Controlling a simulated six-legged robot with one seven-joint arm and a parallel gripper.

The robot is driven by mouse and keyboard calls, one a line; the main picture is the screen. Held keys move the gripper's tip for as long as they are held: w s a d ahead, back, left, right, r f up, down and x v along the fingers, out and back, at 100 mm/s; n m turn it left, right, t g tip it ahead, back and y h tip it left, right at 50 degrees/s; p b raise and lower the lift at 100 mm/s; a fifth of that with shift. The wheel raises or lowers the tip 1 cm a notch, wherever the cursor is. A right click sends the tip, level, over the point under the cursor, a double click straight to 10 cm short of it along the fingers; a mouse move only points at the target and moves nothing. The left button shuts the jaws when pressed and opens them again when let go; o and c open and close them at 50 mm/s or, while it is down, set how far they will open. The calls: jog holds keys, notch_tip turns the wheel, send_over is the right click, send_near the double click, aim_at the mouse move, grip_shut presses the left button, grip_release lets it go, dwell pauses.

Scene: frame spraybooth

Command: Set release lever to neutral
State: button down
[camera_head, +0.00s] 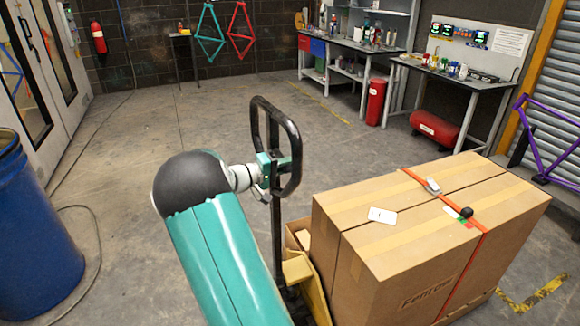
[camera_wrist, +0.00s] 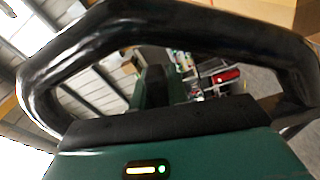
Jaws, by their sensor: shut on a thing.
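The black loop handle (camera_head: 291,130) of a pallet jack stands upright in the middle of the head view. It also arches across the wrist view (camera_wrist: 190,22). My gripper (camera_head: 280,163), teal and black, is at the lower part of the loop, reaching in from the left. It is shut on what appears to be the release lever, in the loop's opening. The lever itself is mostly hidden by my fingers, and its exact position cannot be told. In the wrist view my gripper (camera_wrist: 154,100) reaches into the loop.
A large strapped cardboard box (camera_head: 400,240) sits on the jack, right of the handle. A blue drum (camera_head: 35,240) stands at left. Workbenches (camera_head: 450,75), a red cylinder (camera_head: 376,102) and a purple frame (camera_head: 545,150) are at right. The floor behind the handle is clear.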

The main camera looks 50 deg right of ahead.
jog(key=shift+r+n, duration=0.75)
jog(key=shift+n, duration=0.45)
jog(key=c, duration=1.4)
grip_release()
jog(key=shift+o, duration=0.2)
jog(key=v, duration=1.3)
jog(key=shift+a, duration=0.4)
jog(key=shift+w, duration=0.1)
